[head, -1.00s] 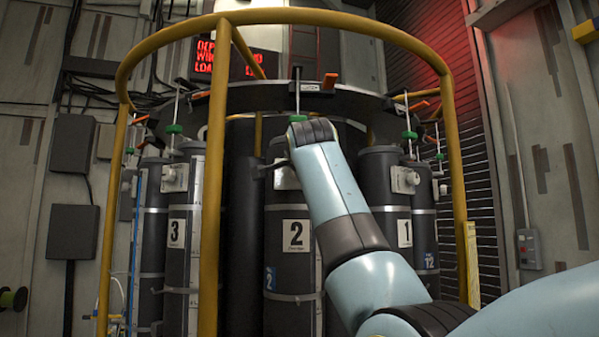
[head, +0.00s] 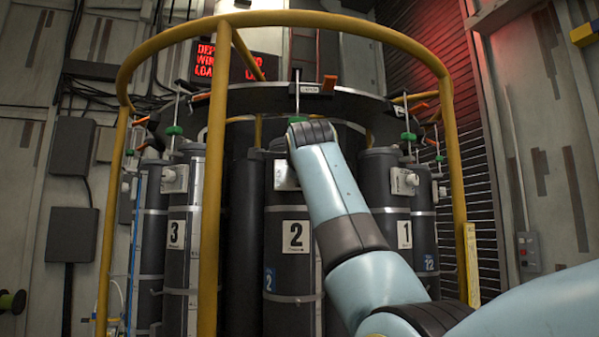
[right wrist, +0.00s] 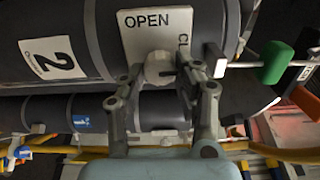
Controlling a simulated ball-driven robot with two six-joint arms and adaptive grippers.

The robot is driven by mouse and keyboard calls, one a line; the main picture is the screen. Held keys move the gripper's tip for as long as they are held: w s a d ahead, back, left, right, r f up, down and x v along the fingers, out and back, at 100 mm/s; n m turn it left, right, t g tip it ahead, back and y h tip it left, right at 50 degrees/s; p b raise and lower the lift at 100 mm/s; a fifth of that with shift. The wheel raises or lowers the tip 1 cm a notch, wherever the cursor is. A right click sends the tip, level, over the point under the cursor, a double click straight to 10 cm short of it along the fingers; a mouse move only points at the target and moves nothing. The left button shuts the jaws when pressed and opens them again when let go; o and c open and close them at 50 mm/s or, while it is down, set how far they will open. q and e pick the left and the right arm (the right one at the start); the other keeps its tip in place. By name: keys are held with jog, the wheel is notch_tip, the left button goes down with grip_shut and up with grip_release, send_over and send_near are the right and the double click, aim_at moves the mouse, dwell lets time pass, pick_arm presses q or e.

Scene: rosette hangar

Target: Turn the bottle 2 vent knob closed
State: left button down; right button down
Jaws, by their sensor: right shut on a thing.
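Bottle 2 (head: 292,268) is a dark cylinder with a white "2" label, standing at the middle of the rack in the head view. Its pale vent plate (head: 286,176) shows just left of my right wrist. In the right wrist view the plate (right wrist: 140,25) reads "OPEN", with a partly covered "CL..." at its right side. The round pale vent knob (right wrist: 158,68) sits between the fingers of my right gripper (right wrist: 160,75), which is shut on it. The knob's exact angle is hard to read. My left gripper is not in view.
Bottle 3 (head: 178,265) and bottle 1 (head: 390,240) stand at either side. A yellow rail frame (head: 212,200) surrounds the rack. A green piece (right wrist: 273,62) on a thin rod is close to the right finger in the wrist view.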

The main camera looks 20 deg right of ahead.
jog(key=shift+f, duration=0.15)
jog(key=c, duration=0.9)
grip_release()
jog(key=shift+c, duration=0.2)
jog(key=v, duration=0.7)
jog(key=shift+s, duration=0.25)
